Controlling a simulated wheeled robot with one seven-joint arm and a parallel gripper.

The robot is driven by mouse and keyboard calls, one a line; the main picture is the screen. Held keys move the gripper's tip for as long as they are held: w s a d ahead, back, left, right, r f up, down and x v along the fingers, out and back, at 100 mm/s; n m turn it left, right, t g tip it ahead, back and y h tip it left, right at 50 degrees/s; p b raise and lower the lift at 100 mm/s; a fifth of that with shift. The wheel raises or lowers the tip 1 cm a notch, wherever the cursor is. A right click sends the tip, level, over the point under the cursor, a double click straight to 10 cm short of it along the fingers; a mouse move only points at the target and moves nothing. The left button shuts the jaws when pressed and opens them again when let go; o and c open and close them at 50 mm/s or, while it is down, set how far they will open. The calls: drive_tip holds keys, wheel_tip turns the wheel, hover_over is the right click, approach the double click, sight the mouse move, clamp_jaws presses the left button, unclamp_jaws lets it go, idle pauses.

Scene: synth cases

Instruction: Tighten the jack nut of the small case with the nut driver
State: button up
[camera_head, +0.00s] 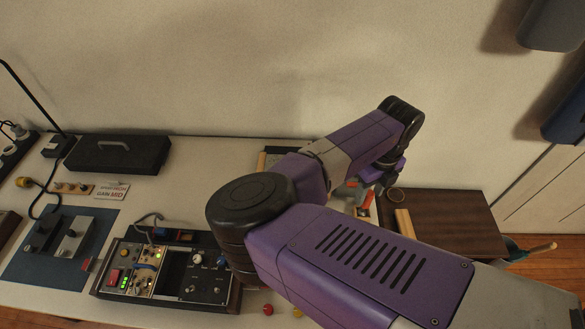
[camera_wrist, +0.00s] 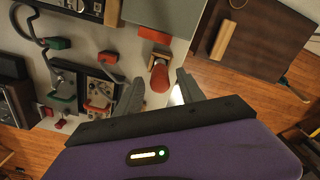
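A red-handled tool (camera_wrist: 159,78), which looks like the nut driver, lies between and just beyond my fingertips in the wrist view. In the head view a red-orange piece (camera_head: 367,199) shows below my gripper (camera_head: 374,182). In the wrist view my gripper (camera_wrist: 160,90) has its fingers apart, with gaps beside the red handle. A grey small box (camera_head: 75,240) and a dark small box (camera_head: 40,231) sit on the blue mat (camera_head: 50,268) at the left of the head view. I cannot tell which is the small case, and its jack nut is too small to make out.
A synth case with lit modules (camera_head: 140,270) stands at the bench front. A black lidded case (camera_head: 118,153) and a sign (camera_head: 113,191) are behind. A brown side table (camera_head: 445,215) with a wooden block (camera_head: 405,224) stands right. My arm covers the bench's right part.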

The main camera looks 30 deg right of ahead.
clamp_jaws()
drive_tip(key=shift+r, duration=0.1)
drive_tip(key=shift+r+p, duration=2)
drive_tip(key=shift+r, duration=0.4)
drive_tip(key=shift+w, duration=0.1)
